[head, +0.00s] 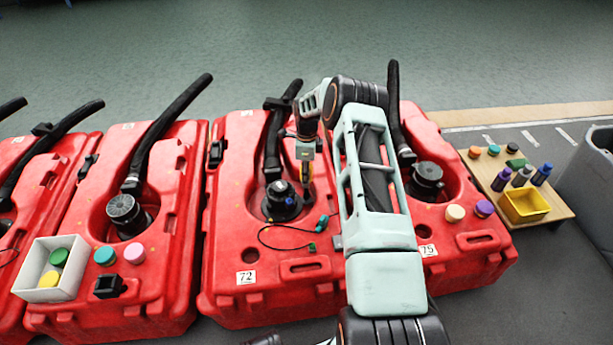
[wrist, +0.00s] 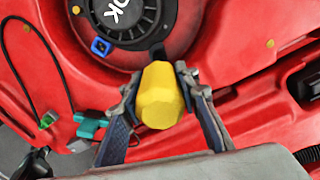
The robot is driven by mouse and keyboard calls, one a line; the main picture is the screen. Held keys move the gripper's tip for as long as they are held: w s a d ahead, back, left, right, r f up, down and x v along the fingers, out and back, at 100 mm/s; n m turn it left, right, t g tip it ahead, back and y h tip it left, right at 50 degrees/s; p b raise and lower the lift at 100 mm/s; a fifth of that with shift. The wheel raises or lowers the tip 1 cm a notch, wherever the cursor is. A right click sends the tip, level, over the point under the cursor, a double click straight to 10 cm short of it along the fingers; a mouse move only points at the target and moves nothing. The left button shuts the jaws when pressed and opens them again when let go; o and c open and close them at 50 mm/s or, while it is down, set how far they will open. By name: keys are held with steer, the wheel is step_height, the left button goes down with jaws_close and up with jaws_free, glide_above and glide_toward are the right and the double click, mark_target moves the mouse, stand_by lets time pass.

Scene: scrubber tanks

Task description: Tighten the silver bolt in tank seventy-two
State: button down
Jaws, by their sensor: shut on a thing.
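Tank seventy-two (head: 226,240) is the red tank in the middle of the head view, with a "72" label (head: 246,277) on its front. A black round motor unit (head: 283,203) sits in its recess; it also shows at the top of the wrist view (wrist: 125,18). My gripper (head: 306,158) is above the tank, just right of the motor unit. It is shut on a yellow tool handle (wrist: 160,96), which points down towards the tank (head: 304,174). I cannot make out the silver bolt; the tool may hide it. Whether the tool touches anything is unclear.
A black hose (head: 275,140) rises behind the motor unit. A thin cable and teal connector (wrist: 90,124) lie left of my gripper in the wrist view. Tank 75 (head: 470,240) stands to the right, then a wooden stand (head: 535,213) with bottles and a yellow bin (head: 525,206).

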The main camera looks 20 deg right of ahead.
steer(key=shift+f, duration=0.15)
steer(key=shift+f+b, duration=0.2)
steer(key=shift+b, duration=0.25)
steer(key=shift+f, duration=0.2)
stand_by(0.4)
steer(key=shift+f, duration=0.5)
stand_by(1.8)
steer(key=shift+r, duration=0.15)
steer(key=shift+r+p, duration=1.1)
steer(key=shift+r, duration=1.35)
